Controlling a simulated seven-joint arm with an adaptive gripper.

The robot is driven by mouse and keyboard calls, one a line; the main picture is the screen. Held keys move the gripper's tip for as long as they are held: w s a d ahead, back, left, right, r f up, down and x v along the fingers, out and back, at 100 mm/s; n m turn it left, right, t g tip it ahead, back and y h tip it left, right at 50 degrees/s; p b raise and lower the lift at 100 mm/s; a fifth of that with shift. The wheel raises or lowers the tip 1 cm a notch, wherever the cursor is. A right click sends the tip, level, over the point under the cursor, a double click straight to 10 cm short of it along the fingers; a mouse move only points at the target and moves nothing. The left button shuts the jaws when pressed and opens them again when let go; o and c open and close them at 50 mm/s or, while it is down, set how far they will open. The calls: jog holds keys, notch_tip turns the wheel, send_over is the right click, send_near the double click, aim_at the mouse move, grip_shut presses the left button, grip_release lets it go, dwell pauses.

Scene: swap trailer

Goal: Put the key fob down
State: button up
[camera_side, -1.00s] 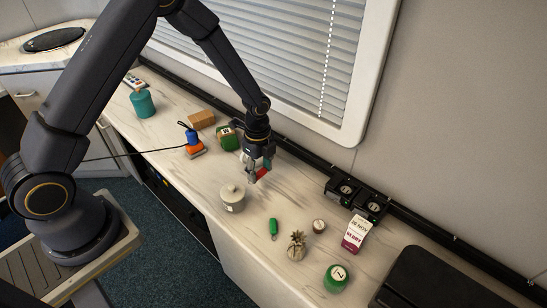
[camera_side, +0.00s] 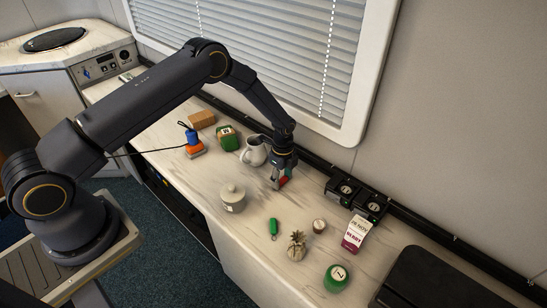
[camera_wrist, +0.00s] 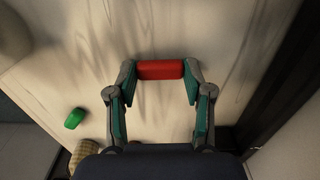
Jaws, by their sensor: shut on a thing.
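My gripper (camera_side: 279,184) points down over the counter (camera_side: 330,265), to the right of a white pitcher. It is shut on a small red thing, which I take for the key fob (camera_wrist: 160,70). The fob lies crosswise between the two fingertips in the wrist view. In the side view only a bit of red (camera_side: 284,180) shows, the rest hidden by the fingers. The fob is close to the counter top; I cannot tell whether it touches.
Near my gripper stand the white pitcher (camera_side: 252,153), a lidded pot (camera_side: 233,199), a green item (camera_side: 273,228), a small jar (camera_side: 319,225) and a pineapple figure (camera_side: 297,246). Black boxes (camera_side: 342,189) and a wall rail lie to the right. Bare counter surrounds the fingertips.

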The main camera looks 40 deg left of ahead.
jog(key=shift+f, duration=0.1)
jog(key=o, duration=0.8)
jog(key=shift+o, duration=0.2)
jog(key=s+a+r+n+t, duration=0.1)
jog(key=s+r+n, duration=0.2)
jog(key=r, duration=1.3)
jog(key=s+a+r+n+t, duration=0.1)
jog(key=s+r+n, duration=0.2)
jog(key=r, duration=1.3)
jog(key=s+a+r+n+t, duration=0.2)
jog(key=s+r+n, duration=0.4)
jog(key=s+r, duration=0.4)
jog(key=s+n+t, duration=0.1)
jog(key=s+n, duration=0.5)
jog(key=s, duration=0.8)
jog(key=shift+a+t, duration=0.3)
